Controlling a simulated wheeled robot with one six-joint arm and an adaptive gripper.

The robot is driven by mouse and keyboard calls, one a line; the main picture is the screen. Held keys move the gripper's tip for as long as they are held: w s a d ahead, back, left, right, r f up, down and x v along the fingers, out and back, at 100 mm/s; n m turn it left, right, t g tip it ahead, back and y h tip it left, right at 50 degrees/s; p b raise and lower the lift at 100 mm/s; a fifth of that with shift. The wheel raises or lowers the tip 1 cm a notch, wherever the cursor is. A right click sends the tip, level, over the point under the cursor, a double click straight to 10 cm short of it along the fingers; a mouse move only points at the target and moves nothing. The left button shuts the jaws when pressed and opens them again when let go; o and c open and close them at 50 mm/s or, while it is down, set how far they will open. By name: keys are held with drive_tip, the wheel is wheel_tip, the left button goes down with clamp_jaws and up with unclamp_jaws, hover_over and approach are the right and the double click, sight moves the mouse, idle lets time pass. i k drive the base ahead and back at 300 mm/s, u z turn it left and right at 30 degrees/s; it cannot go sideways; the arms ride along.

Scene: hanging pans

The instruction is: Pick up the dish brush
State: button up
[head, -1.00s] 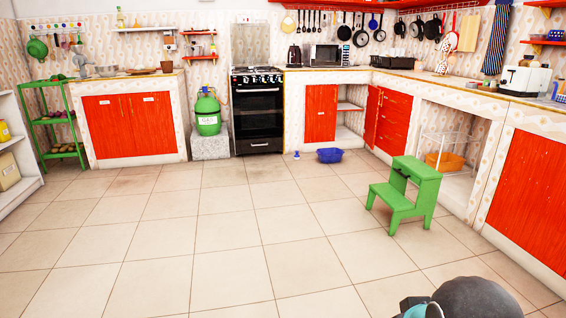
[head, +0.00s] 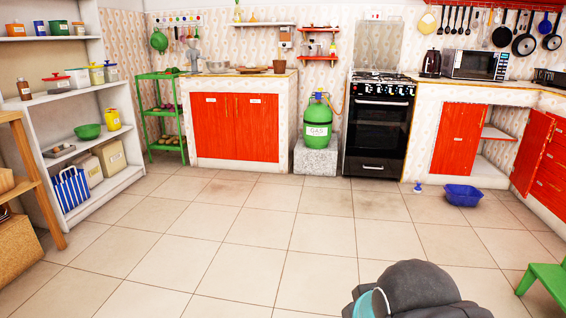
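I cannot pick out a dish brush for certain in the head view. Several small utensils (head: 187,33) hang from a rack on the back wall at left, too small to tell apart. A small blue-and-white item (head: 418,187) stands on the floor beside a blue basin (head: 462,195); I cannot tell what it is. The sink-side counter at right is out of frame. A dark grey rounded part of my own arm shows at the bottom edge, right of centre. My gripper's fingers are not in view.
White shelves (head: 88,97) and a wooden unit stand at left. A green rack (head: 160,118), red-doored cabinet (head: 236,130), green gas cylinder (head: 318,125) and black stove (head: 379,125) line the back. A green stool (head: 545,283) is cut off at right. The middle floor is clear.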

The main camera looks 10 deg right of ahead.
sight(417, 189)
drive_tip(key=z, duration=0.1)
drive_tip(key=i, duration=1.85)
drive_tip(key=z, duration=0.85)
drive_tip(key=i, duration=2.25)
drive_tip(key=u, duration=0.75)
drive_tip(key=i, duration=1.1)
drive_tip(key=z, duration=0.95)
drive_tip(key=i, duration=1.2)
drive_tip(key=z, duration=0.35)
